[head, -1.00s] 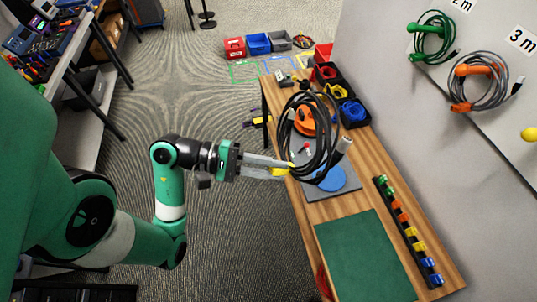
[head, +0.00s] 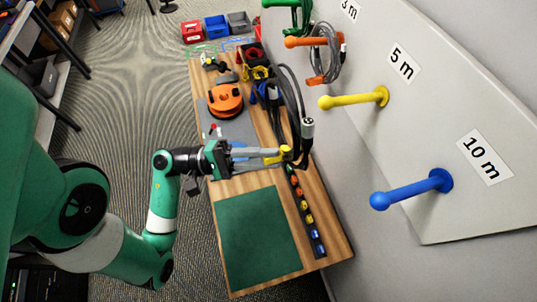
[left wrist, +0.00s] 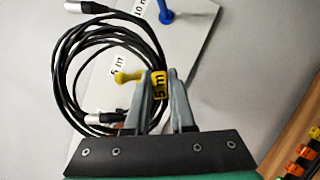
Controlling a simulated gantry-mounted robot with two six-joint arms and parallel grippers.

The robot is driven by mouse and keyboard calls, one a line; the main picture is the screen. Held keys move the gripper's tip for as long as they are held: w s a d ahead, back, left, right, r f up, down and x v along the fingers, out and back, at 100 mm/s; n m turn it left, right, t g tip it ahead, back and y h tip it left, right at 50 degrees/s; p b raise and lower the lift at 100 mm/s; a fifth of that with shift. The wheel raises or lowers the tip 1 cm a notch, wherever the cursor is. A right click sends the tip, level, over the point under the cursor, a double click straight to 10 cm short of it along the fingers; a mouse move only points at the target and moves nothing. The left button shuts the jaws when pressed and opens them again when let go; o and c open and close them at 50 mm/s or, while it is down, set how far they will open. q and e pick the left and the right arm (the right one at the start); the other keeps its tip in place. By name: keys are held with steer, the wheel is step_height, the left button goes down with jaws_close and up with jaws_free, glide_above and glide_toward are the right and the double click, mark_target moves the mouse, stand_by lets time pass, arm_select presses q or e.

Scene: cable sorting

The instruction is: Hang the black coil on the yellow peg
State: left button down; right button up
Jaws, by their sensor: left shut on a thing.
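My left gripper (head: 284,154) is shut on the black coil (head: 297,104) at its yellow tag and holds it in the air over the table's right side. The coil hangs as a loose upright ring with a silver connector at its edge. The yellow peg (head: 352,100) sticks out of the wall to the right of the coil, bare and apart from it. In the left wrist view, the tag (left wrist: 159,85) reads "5 m" between the fingers (left wrist: 165,105), and the yellow peg (left wrist: 128,77) shows within the coil's outline. My right gripper is not in view.
A blue peg (head: 412,190) sits lower right, bare. An orange peg (head: 312,42) holds a grey coil, and a green peg a green one. The wooden table (head: 205,95) holds an orange reel (head: 225,101), a green mat (head: 255,235) and a rack of coloured pieces.

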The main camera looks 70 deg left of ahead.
mark_target(281, 154)
arm_select(q)
steer(key=shift+s+a, duration=0.1)
steer(key=shift+s, duration=0.05)
steer(key=shift+w+f+p, duration=0.2)
steer(key=shift+w+p, duration=0.3)
steer(key=shift+w, duration=1.35)
steer(key=w+f+b, duration=0.2)
steer(key=w, duration=0.5)
steer(key=w+f+b, duration=0.2)
steer(key=w+f, duration=0.1)
steer(key=w, duration=0.5)
steer(key=shift+d+f, duration=0.15)
steer(key=shift+d, duration=0.2)
steer(key=shift+w, duration=0.1)
steer(key=c, duration=0.7)
jaws_free()
steer(key=shift+f, duration=0.1)
